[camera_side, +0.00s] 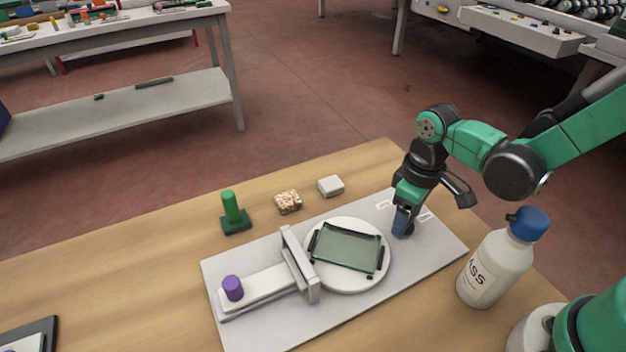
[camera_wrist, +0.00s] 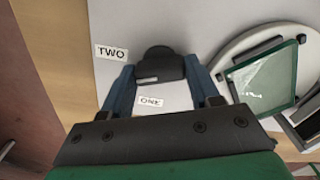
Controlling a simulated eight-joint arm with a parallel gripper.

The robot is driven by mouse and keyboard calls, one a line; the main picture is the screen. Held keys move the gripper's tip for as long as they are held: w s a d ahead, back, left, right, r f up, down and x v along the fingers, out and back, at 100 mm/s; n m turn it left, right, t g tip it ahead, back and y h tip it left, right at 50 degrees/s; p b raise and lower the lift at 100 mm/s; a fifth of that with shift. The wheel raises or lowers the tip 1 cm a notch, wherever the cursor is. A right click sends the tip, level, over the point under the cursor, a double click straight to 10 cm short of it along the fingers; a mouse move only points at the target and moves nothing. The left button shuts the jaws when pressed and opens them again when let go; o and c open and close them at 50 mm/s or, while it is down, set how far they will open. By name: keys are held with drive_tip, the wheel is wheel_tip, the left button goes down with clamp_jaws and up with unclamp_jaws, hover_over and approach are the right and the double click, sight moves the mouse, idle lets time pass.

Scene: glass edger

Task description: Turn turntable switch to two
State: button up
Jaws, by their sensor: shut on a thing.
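The turntable switch (camera_wrist: 162,64) is a black knob with a light mark near its lower left edge in the wrist view. My gripper (camera_wrist: 160,70) has its two blue fingers on either side of the knob and is shut on it. The TWO label (camera_wrist: 111,52) is left of the knob, and the ONE label (camera_wrist: 151,101) is below it, between my fingers. In the side view, my gripper (camera_side: 403,224) points down at the right part of the grey base plate (camera_side: 340,318) and hides the knob. The white round turntable (camera_side: 349,284) carries a green-edged glass pane (camera_side: 347,250).
A white bottle with a blue cap (camera_side: 496,265) stands close, right of my gripper. A slider with a purple knob (camera_side: 233,288) is left of the turntable. A green-handled tool (camera_side: 232,211), a speckled block (camera_side: 288,202) and a pale block (camera_side: 330,186) stand behind the plate.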

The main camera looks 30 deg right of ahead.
drive_tip(key=shift+m, duration=2.3)
drive_tip(key=o, duration=1.3)
drive_tip(key=shift+r, duration=2.8)
